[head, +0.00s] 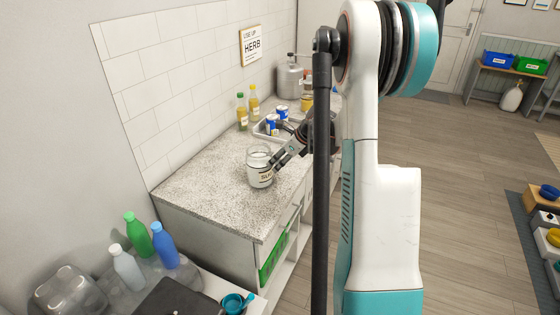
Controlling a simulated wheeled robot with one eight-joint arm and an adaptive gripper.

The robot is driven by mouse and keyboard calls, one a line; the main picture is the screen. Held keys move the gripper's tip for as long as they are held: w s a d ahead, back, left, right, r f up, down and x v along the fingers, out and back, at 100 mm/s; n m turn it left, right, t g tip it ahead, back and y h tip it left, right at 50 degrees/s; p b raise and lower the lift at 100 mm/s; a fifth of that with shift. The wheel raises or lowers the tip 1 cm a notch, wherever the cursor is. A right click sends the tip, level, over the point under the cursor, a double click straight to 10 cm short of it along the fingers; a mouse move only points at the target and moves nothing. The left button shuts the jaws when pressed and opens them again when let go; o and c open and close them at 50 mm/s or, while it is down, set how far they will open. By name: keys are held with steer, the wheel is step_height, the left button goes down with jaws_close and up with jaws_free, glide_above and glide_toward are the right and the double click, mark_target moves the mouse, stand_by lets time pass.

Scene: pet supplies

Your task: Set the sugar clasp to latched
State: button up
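The sugar jar (260,175) is a clear glass jar with white contents and a label that reads in part "SU". It stands upright on the speckled counter (205,185), near its front edge. My gripper (274,163) is at the jar's right side, with its fingertips close to the upper body. I cannot tell whether they touch the jar. The clasp is too small or hidden at the gripper's side, so its position cannot be made out. The gap between my fingers is not clear from here.
Behind the jar are a metal tray (262,133) with blue-and-white cans (272,121), two bottles (242,113) and a metal canister (290,80). A lower surface at front left holds coloured bottles (138,236) and a teal cup (233,303). The counter left of the jar is clear.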

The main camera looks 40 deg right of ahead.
steer(key=shift+r, duration=0.1)
steer(key=v, duration=1.2)
steer(key=shift+s, duration=0.1)
